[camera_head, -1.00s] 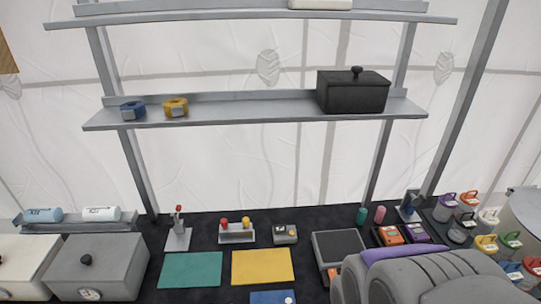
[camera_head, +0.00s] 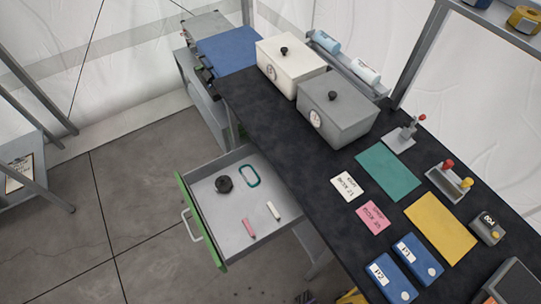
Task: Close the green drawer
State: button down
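The green drawer (camera_head: 203,222) stands pulled out from under the black-topped table, at the lower left of the middle. Its front is green with a pale handle (camera_head: 190,225) on the outer face. Inside the grey tray lie a black round object (camera_head: 223,184), a teal ring (camera_head: 250,176), a pink stick (camera_head: 249,228) and a white stick (camera_head: 273,210). My gripper is not in view.
The black table (camera_head: 310,180) carries a white box (camera_head: 291,65), a grey box (camera_head: 337,110), mats and blue blocks. A metal rack (camera_head: 30,165) stands at the far left. The concrete floor (camera_head: 120,200) in front of the drawer is clear.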

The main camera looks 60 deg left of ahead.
aim_at(222, 215)
jog(key=k+j+u, duration=0.35)
jog(key=k+j, duration=0.2)
jog(key=j+u, duration=0.1)
jog(key=u, duration=2.05)
